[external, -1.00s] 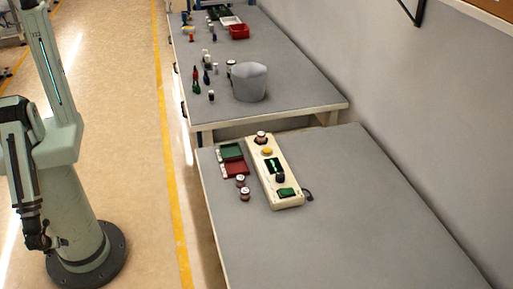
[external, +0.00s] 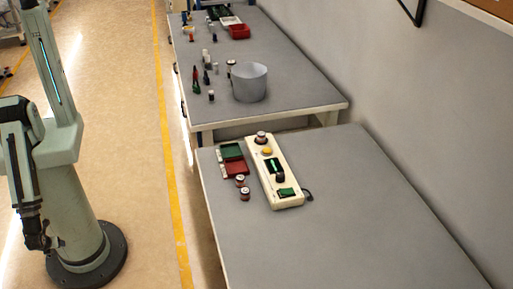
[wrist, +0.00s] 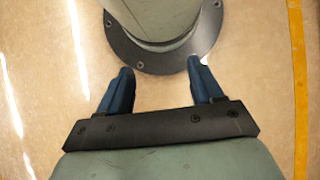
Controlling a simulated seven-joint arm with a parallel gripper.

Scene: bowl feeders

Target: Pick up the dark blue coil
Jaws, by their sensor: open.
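My gripper (wrist: 160,68) is open and empty in the wrist view, its two dark blue fingers apart above the floor beside my base. In the external view my gripper (external: 42,240) hangs low at the left, far from both tables. I cannot pick out the dark blue coil for certain. Several small dark pieces stand on the far table, among them a dark bluish one (external: 206,77) left of the grey bowl; they are too small to identify. Two reddish-brown, white-topped spools (external: 244,194) stand on the near table.
The near table (external: 340,215) holds a cream control box (external: 285,200), a green tray (external: 231,151) and a red tray (external: 236,168); its right part is bare. A grey bowl (external: 250,90) and a red bin (external: 239,32) stand on the far table. A wall (external: 440,90) runs along the right.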

